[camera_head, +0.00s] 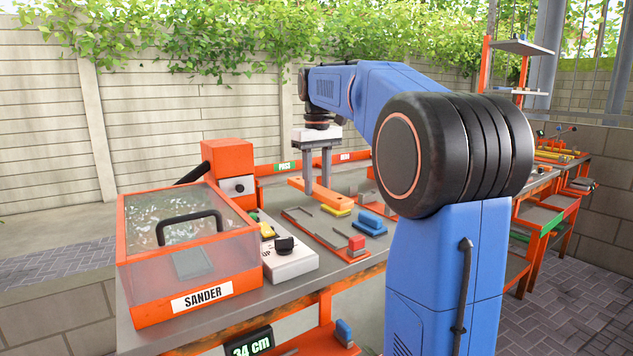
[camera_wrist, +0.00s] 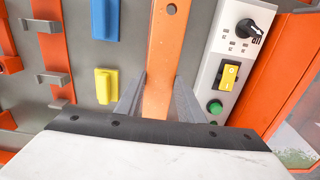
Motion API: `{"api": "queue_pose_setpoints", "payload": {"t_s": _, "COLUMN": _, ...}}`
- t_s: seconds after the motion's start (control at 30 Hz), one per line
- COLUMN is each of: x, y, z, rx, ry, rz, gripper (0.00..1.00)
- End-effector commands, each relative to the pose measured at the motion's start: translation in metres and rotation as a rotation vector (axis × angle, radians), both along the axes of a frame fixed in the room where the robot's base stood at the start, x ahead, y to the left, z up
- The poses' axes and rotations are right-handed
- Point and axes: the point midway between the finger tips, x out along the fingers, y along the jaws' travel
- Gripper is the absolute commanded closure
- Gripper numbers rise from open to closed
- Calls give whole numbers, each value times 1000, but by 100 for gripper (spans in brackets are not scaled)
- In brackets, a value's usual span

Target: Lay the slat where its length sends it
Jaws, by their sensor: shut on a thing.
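My gripper (camera_head: 317,182) is shut on an orange slat (camera_head: 342,198), its fingers pointing down over the bench. In the wrist view the slat (camera_wrist: 165,50) runs lengthwise between the two fingers (camera_wrist: 159,98), and a dark round hole shows near its far end. The slat appears to be above the bench top, but the gap is hard to judge. A display (camera_head: 248,344) on the bench front reads "34 cm". Behind the slat stand orange rails with a green label (camera_head: 284,167) and a red label (camera_head: 351,156), both too small to read surely.
A clear-lidded orange box marked SANDER (camera_head: 190,262) stands front left. A white control box (camera_head: 290,262) with a dark knob is beside it. A blue block (camera_head: 371,225), a yellow block (camera_wrist: 105,85) and grey brackets (camera_wrist: 54,78) occupy the bench. A second bench stands right.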

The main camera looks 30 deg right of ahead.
Motion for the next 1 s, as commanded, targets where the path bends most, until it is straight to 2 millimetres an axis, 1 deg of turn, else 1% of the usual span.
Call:
{"api": "queue_pose_setpoints", "payload": {"t_s": 0.7, "x": 0, "y": 0, "z": -66, "rx": 0, "ry": 1, "rz": 0, "gripper": 98}}
{"api": "queue_pose_setpoints", "payload": {"t_s": 1.0, "x": 0, "y": 0, "z": -82, "rx": 0, "ry": 1, "rz": 0, "gripper": 98}}
